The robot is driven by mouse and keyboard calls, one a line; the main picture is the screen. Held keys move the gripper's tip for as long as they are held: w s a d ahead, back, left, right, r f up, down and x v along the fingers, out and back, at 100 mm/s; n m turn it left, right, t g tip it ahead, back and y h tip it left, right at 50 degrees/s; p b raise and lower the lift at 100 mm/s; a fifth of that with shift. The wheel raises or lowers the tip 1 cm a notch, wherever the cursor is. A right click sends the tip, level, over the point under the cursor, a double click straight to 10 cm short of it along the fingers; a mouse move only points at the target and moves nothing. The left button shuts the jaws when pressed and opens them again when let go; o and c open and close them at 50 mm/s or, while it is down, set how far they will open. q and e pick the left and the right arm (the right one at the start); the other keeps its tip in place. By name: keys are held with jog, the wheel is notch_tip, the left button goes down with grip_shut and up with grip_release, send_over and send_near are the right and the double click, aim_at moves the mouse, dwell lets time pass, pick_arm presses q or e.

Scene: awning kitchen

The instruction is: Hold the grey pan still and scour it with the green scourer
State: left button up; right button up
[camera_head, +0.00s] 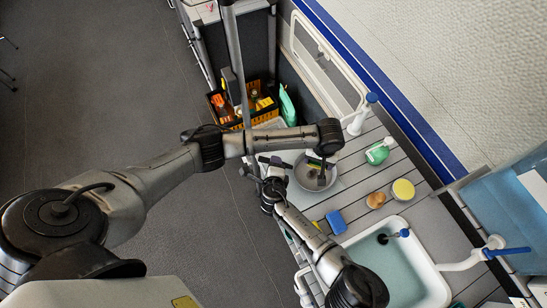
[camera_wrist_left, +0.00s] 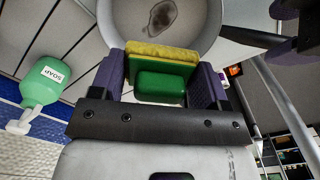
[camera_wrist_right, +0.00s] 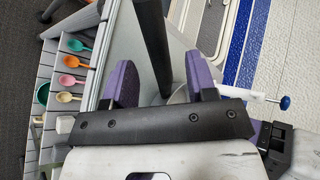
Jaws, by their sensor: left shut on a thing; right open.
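The grey pan (camera_head: 301,182) lies on the slatted counter, partly hidden by my left arm. A dark stain (camera_wrist_left: 161,18) shows on its inside in the left wrist view. My left gripper (camera_head: 318,172) is shut on the green scourer (camera_wrist_left: 160,84), which has a yellow layer along one side; it is over the pan, and I cannot tell whether it touches the bottom. My right gripper (camera_wrist_right: 162,88) is open, its purple fingers on either side of the black pan handle (camera_wrist_right: 152,45), with gaps showing. The handle also shows in the left wrist view (camera_wrist_left: 248,38).
A green soap bottle (camera_head: 378,153), a brown lump (camera_head: 376,200), a yellow-topped round thing (camera_head: 403,189) and a blue sponge (camera_head: 336,222) stand right of the pan. The water-filled sink (camera_head: 441,289) is in front. A black crate (camera_head: 263,118) stands behind. Coloured spoons (camera_wrist_right: 75,62) lie beside my right gripper.

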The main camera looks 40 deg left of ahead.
jog(key=shift+w+a+f, duration=0.3)
jog(key=shift+w+a, duration=0.15)
jog(key=shift+w+a+f, duration=0.25)
jog(key=shift+w+f, duration=0.1)
jog(key=shift+f, duration=0.05)
jog(key=shift+c, duration=0.2)
grip_shut()
